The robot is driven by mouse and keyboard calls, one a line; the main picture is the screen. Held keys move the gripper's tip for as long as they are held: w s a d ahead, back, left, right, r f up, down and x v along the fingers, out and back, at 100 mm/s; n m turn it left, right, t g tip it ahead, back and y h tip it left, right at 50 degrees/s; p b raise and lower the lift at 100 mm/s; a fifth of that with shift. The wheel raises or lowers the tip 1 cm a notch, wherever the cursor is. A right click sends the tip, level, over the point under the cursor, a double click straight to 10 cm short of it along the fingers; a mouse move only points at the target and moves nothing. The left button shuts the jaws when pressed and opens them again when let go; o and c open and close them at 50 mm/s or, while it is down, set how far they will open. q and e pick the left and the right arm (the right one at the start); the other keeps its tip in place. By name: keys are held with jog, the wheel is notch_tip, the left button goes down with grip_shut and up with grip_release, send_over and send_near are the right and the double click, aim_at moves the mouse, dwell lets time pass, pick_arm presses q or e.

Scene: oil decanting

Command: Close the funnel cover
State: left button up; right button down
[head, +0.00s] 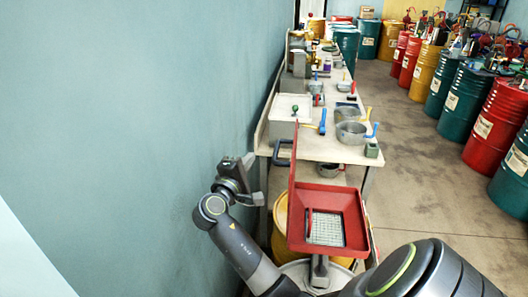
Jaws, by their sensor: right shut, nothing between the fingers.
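The red square funnel (357,225) sits low in front of the bench end, with a pale mesh grid (326,229) in its tray. Its red cover (293,185) stands open and upright along the funnel's left side, seen nearly edge-on. My right gripper (248,163) is shut and empty, to the left of the cover and handle, with a visible gap between. The exact shape of its fingertips is hard to make out. My left gripper is not in view.
A yellow drum (280,222) stands under the funnel. The bench (320,150) behind holds pots, a box and tools with coloured handles. A teal wall (130,120) is close on the left. Red, yellow and green drums line the right; the floor (430,190) between is clear.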

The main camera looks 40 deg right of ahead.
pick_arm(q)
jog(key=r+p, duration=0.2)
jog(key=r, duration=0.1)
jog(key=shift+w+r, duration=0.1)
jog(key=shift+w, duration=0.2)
pick_arm(e)
jog(key=s+d, duration=0.1)
jog(key=s+d+r, duration=0.1)
jog(key=d, duration=0.1)
jog(key=shift+s+d, duration=0.3)
jog(key=shift+s, duration=0.05)
